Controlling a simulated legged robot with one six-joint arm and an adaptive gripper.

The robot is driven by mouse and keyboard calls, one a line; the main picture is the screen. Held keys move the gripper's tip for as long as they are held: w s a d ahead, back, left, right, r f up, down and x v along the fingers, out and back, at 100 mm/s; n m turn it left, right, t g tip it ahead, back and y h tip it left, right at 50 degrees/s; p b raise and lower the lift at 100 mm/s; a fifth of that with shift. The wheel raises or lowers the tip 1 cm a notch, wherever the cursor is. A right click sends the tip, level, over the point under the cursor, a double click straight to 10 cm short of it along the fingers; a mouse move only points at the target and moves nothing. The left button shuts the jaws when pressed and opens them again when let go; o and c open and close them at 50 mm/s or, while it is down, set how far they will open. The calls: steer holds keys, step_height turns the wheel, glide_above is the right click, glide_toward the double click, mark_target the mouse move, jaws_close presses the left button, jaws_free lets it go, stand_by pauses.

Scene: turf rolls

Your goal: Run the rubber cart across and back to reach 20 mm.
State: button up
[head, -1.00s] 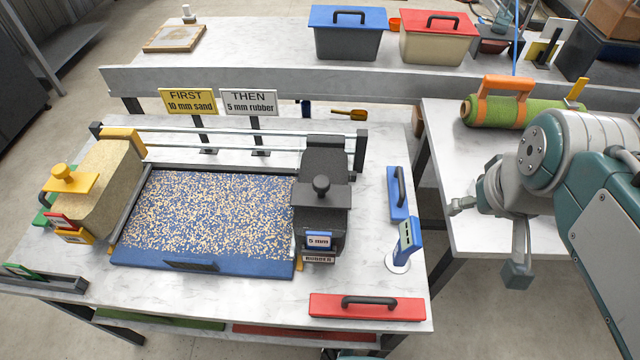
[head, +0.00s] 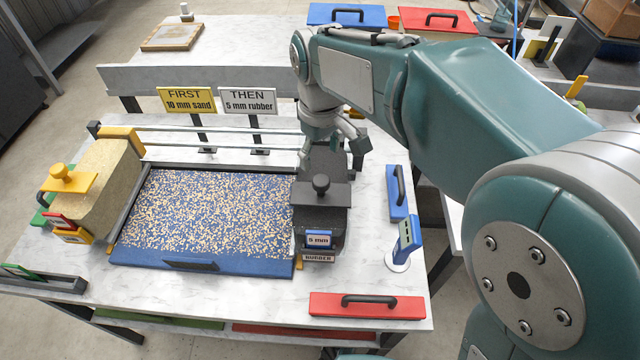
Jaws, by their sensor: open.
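The black rubber cart (head: 320,222) stands at the right end of the tray, on the rails. It has a round black knob (head: 321,184) on top, a blue "5 mm" tag and a "RUBBER" label on its front. The blue-edged tray (head: 160,262) holds a bed of blue and tan specks (head: 215,215). My gripper (head: 335,150) hangs over the back of the cart, behind the knob and apart from it. Its fingers are spread and empty. My arm hides part of the cart's back and the rails' right end.
The sand cart (head: 95,185) with a yellow knob stands at the tray's left end. Signs (head: 187,100) read "FIRST 10 mm sand" and "THEN 5 mm rubber".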

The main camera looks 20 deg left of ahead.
mark_target(321, 179)
step_height(321, 179, down, 10)
steer(key=shift+r, duration=0.25)
jaws_close()
